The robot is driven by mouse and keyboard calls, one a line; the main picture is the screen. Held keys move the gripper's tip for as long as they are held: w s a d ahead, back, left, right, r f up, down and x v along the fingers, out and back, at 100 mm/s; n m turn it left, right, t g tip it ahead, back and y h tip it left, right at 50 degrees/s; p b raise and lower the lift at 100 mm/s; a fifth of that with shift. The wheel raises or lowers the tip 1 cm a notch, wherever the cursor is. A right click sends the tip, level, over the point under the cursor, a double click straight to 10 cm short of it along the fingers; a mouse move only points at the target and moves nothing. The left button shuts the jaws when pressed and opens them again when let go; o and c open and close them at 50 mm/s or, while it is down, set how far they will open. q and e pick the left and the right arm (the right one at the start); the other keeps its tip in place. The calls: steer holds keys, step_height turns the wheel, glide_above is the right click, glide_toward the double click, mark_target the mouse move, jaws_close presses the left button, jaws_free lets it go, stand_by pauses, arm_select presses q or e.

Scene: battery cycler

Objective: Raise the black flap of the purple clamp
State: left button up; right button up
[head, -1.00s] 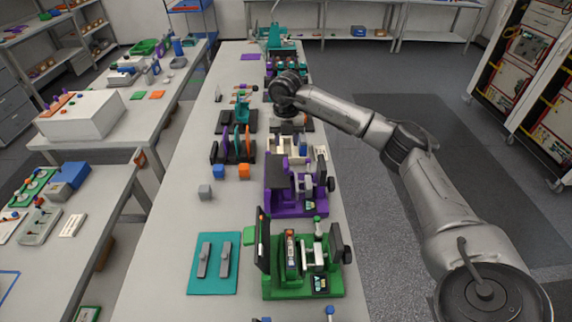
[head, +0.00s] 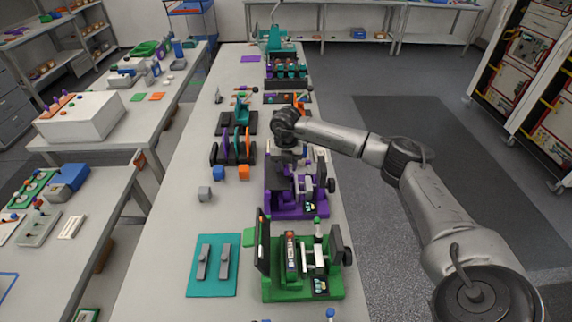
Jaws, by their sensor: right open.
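The purple clamp (head: 292,208) stands on the long table, with a dark knob (head: 331,186) on its right side. My left gripper is not in view.
A green clamp (head: 300,289) with an upright black plate (head: 262,241) stands in front. A teal mat (head: 212,286) with two grey pieces lies left of it.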

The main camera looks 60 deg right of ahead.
jaws_close()
stand_by(0.5)
